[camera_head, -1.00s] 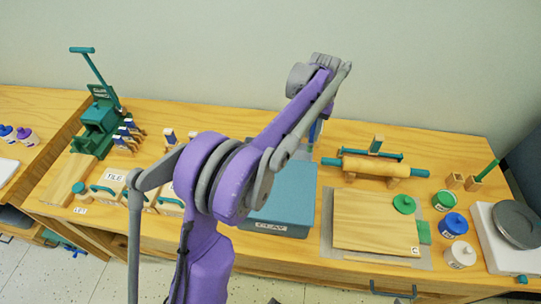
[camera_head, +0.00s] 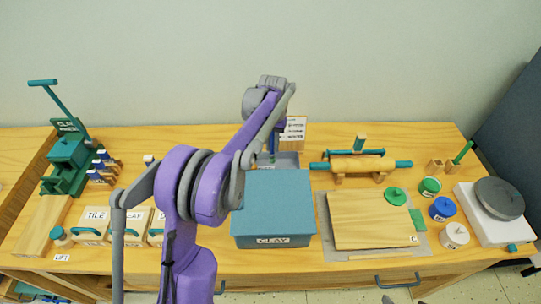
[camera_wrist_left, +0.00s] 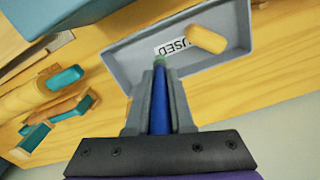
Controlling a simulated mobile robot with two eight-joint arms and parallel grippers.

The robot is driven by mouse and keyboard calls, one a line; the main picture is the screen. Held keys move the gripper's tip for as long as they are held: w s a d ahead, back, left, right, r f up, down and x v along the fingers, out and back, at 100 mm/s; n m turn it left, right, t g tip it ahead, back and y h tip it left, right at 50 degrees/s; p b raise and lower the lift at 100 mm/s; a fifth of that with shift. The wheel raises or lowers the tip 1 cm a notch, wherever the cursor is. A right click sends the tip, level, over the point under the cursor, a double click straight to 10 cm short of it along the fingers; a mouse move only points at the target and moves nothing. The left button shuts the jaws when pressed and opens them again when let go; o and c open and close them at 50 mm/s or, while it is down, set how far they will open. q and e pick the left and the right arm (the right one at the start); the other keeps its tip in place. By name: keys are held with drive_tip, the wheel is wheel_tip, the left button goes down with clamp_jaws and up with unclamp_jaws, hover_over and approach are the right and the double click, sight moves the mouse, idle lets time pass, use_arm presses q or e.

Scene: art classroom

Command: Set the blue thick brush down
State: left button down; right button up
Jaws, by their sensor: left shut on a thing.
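My left gripper (camera_wrist_left: 160,78) is shut on the blue thick brush (camera_wrist_left: 161,108), whose blue shaft lies between the two fingers. Its greenish end points toward a grey tray (camera_wrist_left: 122,60) labelled USED. I cannot tell whether the brush touches the tray. In the head view the brush (camera_head: 271,143) hangs roughly upright over the tray (camera_head: 291,160), behind the blue CLAY box. My arm hides most of the left gripper there. My right gripper is not in view.
A rounded yellow-orange piece (camera_wrist_left: 207,39) lies in the tray. The blue CLAY box (camera_head: 273,200) stands in front of it. A rolling pin on supports (camera_head: 358,164) is to the right. Labelled boxes and a green clay press (camera_head: 68,151) are left.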

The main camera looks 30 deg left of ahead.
sight(272, 154)
use_arm(q)
drive_tip(key=shift+f, duration=2.05)
drive_tip(key=shift+f, duration=0.1)
drive_tip(key=shift+f, duration=0.15)
drive_tip(key=c, duration=0.8)
unclamp_jaws()
wheel_tip(272, 154, up, 13)
drive_tip(key=shift+f+p, duration=0.2)
drive_tip(key=shift+p, duration=0.1)
